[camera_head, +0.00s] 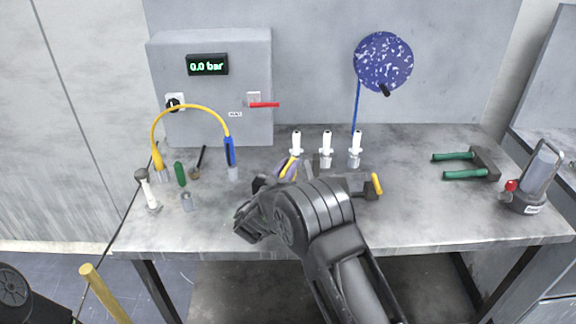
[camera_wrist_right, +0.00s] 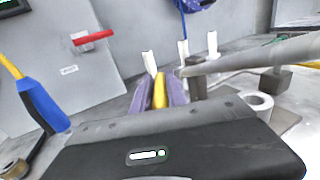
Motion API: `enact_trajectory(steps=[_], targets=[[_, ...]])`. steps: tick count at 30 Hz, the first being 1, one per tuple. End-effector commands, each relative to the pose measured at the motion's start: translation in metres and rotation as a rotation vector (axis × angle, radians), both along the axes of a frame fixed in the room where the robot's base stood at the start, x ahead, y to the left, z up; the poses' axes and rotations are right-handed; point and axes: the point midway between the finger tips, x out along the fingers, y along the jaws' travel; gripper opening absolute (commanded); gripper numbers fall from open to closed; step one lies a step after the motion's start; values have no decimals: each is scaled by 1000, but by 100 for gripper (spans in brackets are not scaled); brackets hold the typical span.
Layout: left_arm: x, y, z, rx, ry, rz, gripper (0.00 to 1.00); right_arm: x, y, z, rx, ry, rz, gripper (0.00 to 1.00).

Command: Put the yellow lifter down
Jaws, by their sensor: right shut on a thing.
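The yellow lifter (camera_head: 288,167) shows as a yellow grip between the fingers of my right gripper (camera_head: 276,178), near the middle of the bench. In the right wrist view, the purple-grey fingers of my right gripper (camera_wrist_right: 161,92) are shut on the lifter's yellow part (camera_wrist_right: 160,88). A grey bar (camera_wrist_right: 240,62) runs from there to the right, and a second yellow end (camera_head: 376,184) shows in the head view. My wrist hides much of the lifter and its underside, so I cannot tell whether it touches the bench. My left gripper is not in view.
Several white-topped fittings (camera_head: 326,148) stand close behind my right gripper. A grey box (camera_head: 210,75) with a red lever (camera_head: 264,105) is behind left. A blue-yellow hose (camera_head: 190,108) arches at left. Green-handled pliers (camera_head: 467,165) lie right; bare bench (camera_head: 440,215) is in front of them.

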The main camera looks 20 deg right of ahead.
Motion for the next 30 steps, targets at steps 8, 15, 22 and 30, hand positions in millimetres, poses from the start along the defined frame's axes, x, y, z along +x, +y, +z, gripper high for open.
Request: enact_trajectory(steps=[8, 15, 22, 30], targets=[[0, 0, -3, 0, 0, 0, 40, 1, 0, 2, -2, -7, 0, 0], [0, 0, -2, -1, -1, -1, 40, 0, 0, -1, 0, 0, 0, 37], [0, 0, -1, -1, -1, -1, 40, 0, 0, -1, 0, 0, 0, 40], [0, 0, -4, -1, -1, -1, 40, -8, 9, -1, 1, 1, 2, 40]])
